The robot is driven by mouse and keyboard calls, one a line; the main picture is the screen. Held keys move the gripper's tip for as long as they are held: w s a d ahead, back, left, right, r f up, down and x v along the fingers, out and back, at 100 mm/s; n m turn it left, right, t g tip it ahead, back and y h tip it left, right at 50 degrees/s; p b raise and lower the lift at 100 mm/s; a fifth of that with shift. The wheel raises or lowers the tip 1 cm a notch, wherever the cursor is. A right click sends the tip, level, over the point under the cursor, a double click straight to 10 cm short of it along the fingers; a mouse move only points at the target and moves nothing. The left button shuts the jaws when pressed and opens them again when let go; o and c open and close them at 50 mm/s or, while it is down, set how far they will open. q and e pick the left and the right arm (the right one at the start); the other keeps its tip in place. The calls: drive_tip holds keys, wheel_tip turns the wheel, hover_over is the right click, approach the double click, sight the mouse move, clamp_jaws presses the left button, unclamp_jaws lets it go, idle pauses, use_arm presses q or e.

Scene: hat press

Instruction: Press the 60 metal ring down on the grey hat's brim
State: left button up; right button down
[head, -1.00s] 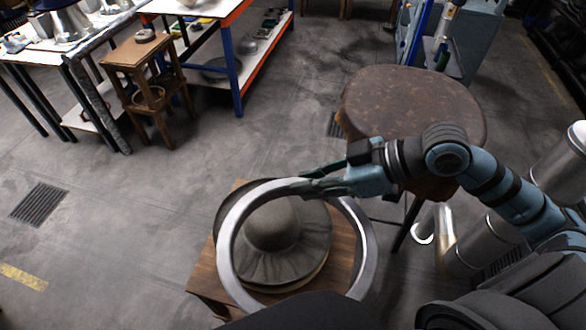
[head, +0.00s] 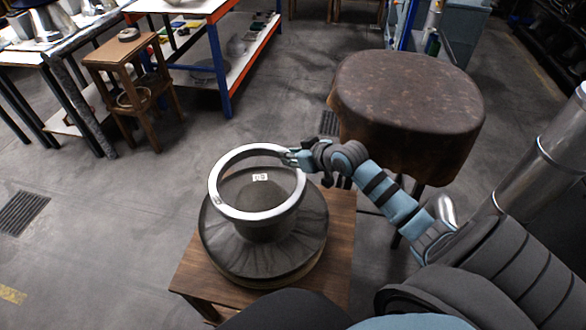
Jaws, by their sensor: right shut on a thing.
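The grey hat (head: 262,250) sits on a wooden stand (head: 338,225), its wide brim spread out and its crown upward. My right gripper (head: 290,158) is shut on the far right part of the metal ring (head: 225,203). The ring is over the hat, and the crown shows through its opening. The ring looks raised above the brim, with the brim visible below and in front of it. Whether it touches the crown I cannot tell. A small white tag (head: 260,177) with a number shows inside the ring's opening. My left gripper is out of view.
A round, brown-topped table (head: 405,100) stands just behind my right arm. A small wooden stool (head: 128,60) and a shelf with blue legs (head: 222,75) are at the back left. The floor left of the hat's stand is clear.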

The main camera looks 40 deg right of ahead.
drive_tip(key=f, duration=0.2)
drive_tip(key=shift+s+d+f+m+h, duration=0.3)
drive_tip(key=shift+s+d+f+h, duration=0.05)
drive_tip(key=shift+s+h, duration=0.05)
drive_tip(key=shift+d+f+b, duration=0.1)
drive_tip(key=shift+f+b, duration=0.1)
drive_tip(key=shift+b, duration=0.2)
drive_tip(key=shift+w+f, duration=0.1)
drive_tip(key=shift+f, duration=0.2)
wheel_tip(320, 180, down, 9)
drive_tip(key=b, duration=0.9)
drive_tip(key=shift+w+f+b, duration=0.1)
drive_tip(key=shift+f+b, duration=0.1)
drive_tip(key=shift+b, duration=0.1)
use_arm(q)
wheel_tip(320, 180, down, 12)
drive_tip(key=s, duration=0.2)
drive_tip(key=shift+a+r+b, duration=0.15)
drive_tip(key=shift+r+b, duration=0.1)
drive_tip(key=shift+b, duration=0.05)
use_arm(e)
drive_tip(key=shift+f, duration=0.6)
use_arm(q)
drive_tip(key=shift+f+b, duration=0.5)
use_arm(e)
drive_tip(key=shift+f, duration=0.75)
